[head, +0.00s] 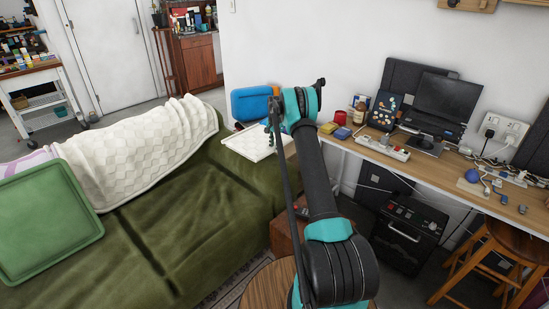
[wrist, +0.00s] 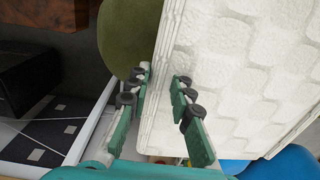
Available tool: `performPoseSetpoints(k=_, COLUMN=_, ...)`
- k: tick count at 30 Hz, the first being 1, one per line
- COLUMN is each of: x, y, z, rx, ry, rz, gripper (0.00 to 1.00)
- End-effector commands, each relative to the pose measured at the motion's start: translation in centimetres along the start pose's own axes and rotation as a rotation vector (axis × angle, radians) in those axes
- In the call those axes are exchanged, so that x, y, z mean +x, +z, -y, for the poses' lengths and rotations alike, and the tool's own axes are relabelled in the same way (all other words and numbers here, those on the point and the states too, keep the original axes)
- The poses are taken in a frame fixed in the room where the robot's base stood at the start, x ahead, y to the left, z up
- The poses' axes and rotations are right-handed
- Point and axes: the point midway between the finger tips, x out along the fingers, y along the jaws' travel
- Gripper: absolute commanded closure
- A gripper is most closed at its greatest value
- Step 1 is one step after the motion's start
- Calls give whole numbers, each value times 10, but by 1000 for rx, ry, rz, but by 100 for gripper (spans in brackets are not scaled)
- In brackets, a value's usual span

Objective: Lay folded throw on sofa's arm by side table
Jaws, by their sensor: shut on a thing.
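The folded white throw (head: 255,142) is a flat quilted bundle over the sofa's right arm (head: 235,170) in the head view. Whether it rests fully on the arm I cannot tell. In the wrist view the throw (wrist: 235,75) fills the right side, with the green sofa (wrist: 125,35) beside it. My gripper (wrist: 163,80) has one finger on each side of the throw's near edge and is shut on it. In the head view my arm partly hides the gripper and the throw's right end. A round wooden tabletop (head: 268,290) shows at the bottom, partly behind my arm.
A bumpy white blanket (head: 140,150) covers the sofa back, and a green tray-like cushion (head: 45,225) lies at left. A blue case (head: 250,103) stands behind the throw. A cluttered desk (head: 430,165) and wooden stool (head: 495,260) are at right. The sofa seat's middle is clear.

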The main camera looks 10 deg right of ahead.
Motion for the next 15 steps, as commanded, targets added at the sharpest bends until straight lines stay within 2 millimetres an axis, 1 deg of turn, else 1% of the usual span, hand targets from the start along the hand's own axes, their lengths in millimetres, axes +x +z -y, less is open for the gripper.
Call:
performPoseSetpoints(k=1, x=9, y=0, z=0, rx=0, ry=0, rz=0, gripper=100)
performPoseSetpoints(k=3, x=17, y=0, z=0, rx=0, ry=0, rz=0, gripper=100)
performPoseSetpoints(k=10, x=32, y=0, z=-1, rx=0, ry=0, rz=0, gripper=100)
performPoseSetpoints(k=15, x=56, y=0, z=-1, rx=0, ry=0, rz=0, gripper=100)
